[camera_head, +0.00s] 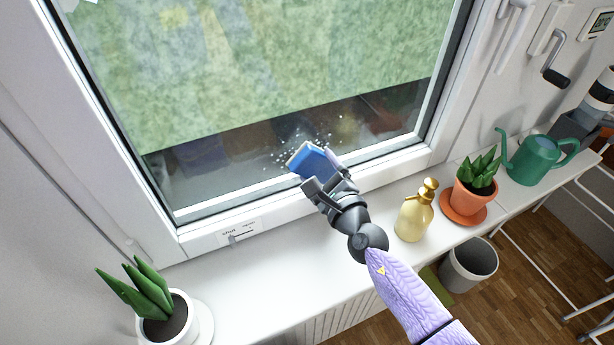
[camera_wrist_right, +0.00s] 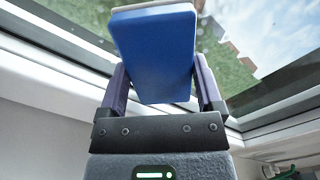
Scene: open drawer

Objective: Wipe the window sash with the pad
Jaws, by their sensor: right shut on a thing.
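The window sash (camera_head: 195,236) is a white frame around a glass pane, with a green textured area above a dark reflecting strip. White specks (camera_head: 318,133) show on the lower glass. The blue pad (camera_head: 311,160) has a pale edge and is at the lower part of the pane, just above the bottom rail. My right gripper (camera_head: 328,176) is shut on the pad; the right wrist view shows the pad (camera_wrist_right: 155,55) between its two fingers. I cannot tell whether the pad touches the glass. My left gripper is not in view.
On the white sill (camera_head: 270,276) stand a potted plant (camera_head: 165,318) at left, a yellow bottle (camera_head: 414,217) with a gold top, a plant in a terracotta pot (camera_head: 474,194) and a green watering can (camera_head: 537,159) at right. A grey bin (camera_head: 469,265) stands below. The sill's middle-left is clear.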

